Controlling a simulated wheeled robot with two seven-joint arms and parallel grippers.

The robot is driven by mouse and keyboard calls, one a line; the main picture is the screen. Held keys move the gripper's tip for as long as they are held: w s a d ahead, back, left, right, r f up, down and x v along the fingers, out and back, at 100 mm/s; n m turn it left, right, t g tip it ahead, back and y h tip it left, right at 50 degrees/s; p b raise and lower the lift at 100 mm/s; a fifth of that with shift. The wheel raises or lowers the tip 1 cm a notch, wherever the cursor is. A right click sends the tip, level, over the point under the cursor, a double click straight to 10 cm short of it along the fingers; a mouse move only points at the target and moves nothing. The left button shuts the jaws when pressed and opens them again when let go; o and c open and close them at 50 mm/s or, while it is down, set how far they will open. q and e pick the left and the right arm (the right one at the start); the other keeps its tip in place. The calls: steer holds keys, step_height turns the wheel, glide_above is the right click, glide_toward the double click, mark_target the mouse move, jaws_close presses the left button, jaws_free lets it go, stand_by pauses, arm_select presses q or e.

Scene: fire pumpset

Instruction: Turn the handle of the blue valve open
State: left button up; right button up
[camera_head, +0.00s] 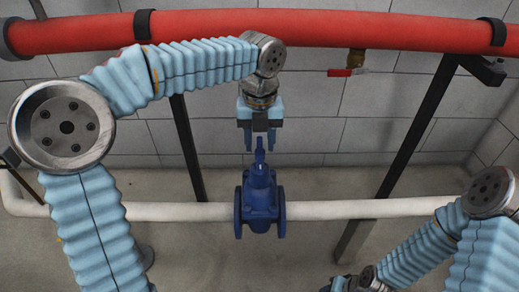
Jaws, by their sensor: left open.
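The blue valve (260,200) sits on the white horizontal pipe in the middle of the view, with a flange on each side. Its blue handle (260,150) stands up from the top, seen nearly end-on. My left gripper (261,146) points down just above the valve. Its two fingers are apart, one on each side of the handle's upper end. I cannot tell whether either finger touches the handle. My right arm is at the lower right, and its gripper's fingers are not visible.
A thick red pipe (400,30) crosses the top, with a small red-handled valve (346,72) below it. A grey block wall is behind. The floor beside the blue valve is clear.

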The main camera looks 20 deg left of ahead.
arm_select(q)
steer(key=shift+f, duration=1.05)
steer(key=shift+c, duration=0.3)
jaws_close()
steer(key=shift+r, duration=0.1)
